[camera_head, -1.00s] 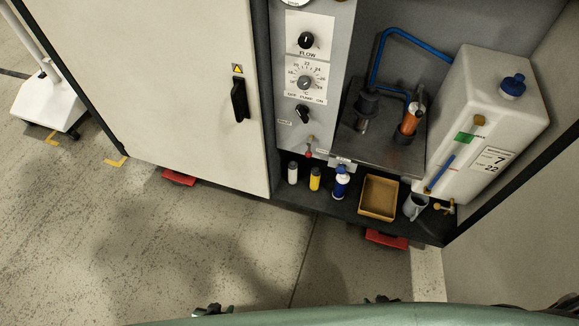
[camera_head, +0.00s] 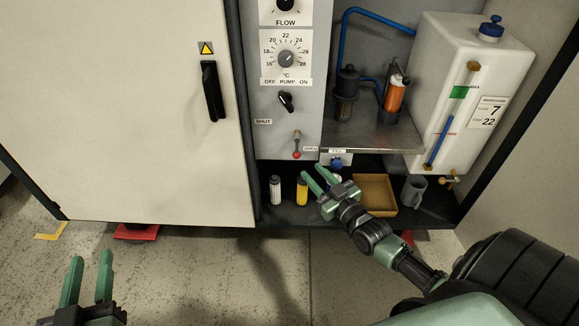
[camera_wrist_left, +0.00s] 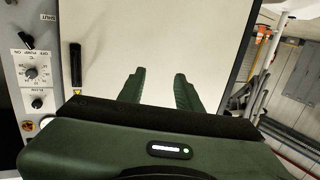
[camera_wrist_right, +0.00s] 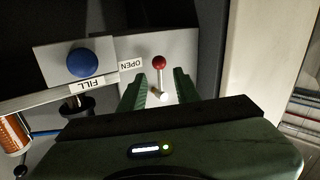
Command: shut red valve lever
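The red valve lever (camera_head: 297,146) is a short metal lever with a red ball at its lower end, on the grey panel between the SHUT and OPEN labels. It points down, with the ball beside the OPEN label (camera_wrist_right: 132,65). The red ball (camera_wrist_right: 159,62) also shows in the right wrist view, ahead of the gap between my right fingers. My right gripper (camera_head: 320,180) is open and empty, just below and right of the lever in the head view. My left gripper (camera_head: 88,280) is open and empty at the lower left, and faces the white cabinet door in the left wrist view.
A blue FILL button (camera_wrist_right: 81,63) sits beside the lever. White (camera_head: 275,190) and yellow (camera_head: 301,191) bottles, a tan tray (camera_head: 376,192) and a grey mug (camera_head: 413,190) stand on the low shelf. The metal ledge (camera_head: 372,137) juts out at right. The floor in front is clear.

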